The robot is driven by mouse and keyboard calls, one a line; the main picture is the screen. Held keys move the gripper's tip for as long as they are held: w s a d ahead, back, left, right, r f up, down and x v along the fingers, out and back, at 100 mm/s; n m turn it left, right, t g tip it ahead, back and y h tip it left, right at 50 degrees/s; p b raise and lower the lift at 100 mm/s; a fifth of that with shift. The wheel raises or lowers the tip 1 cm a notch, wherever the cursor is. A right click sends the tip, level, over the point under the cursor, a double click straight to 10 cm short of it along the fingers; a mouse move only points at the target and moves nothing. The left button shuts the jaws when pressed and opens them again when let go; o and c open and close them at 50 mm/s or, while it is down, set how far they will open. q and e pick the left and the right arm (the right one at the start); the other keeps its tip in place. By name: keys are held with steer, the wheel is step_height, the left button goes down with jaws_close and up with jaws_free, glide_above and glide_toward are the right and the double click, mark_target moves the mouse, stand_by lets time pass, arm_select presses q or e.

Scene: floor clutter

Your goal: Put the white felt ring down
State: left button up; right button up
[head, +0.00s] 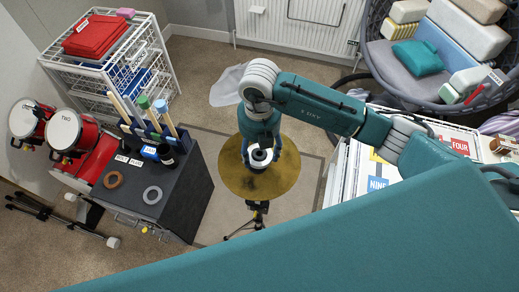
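My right gripper (261,156) reaches in from the right and points down over a round gold cymbal (240,180) on a black stand. Its fingers are on both sides of a small white ring with a dark centre, which looks like the white felt ring (260,163), and they seem to close on it. The ring is over the middle of the cymbal; I cannot tell whether it touches it. My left gripper is not in view.
A dark cabinet (185,205) at the left bears a brown ring (112,180), a pale grey ring (152,195) and a holder with several sticks. A white wire rack (155,75) and red drums (72,132) stand beyond. A white-topped unit (345,185) with number cards is at the right.

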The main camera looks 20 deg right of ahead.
steer(key=o, duration=0.3)
steer(key=shift+o, duration=0.2)
steer(key=shift+r, duration=0.2)
step_height(320, 180, up, 12)
steer(key=b, duration=0.2)
stand_by(0.4)
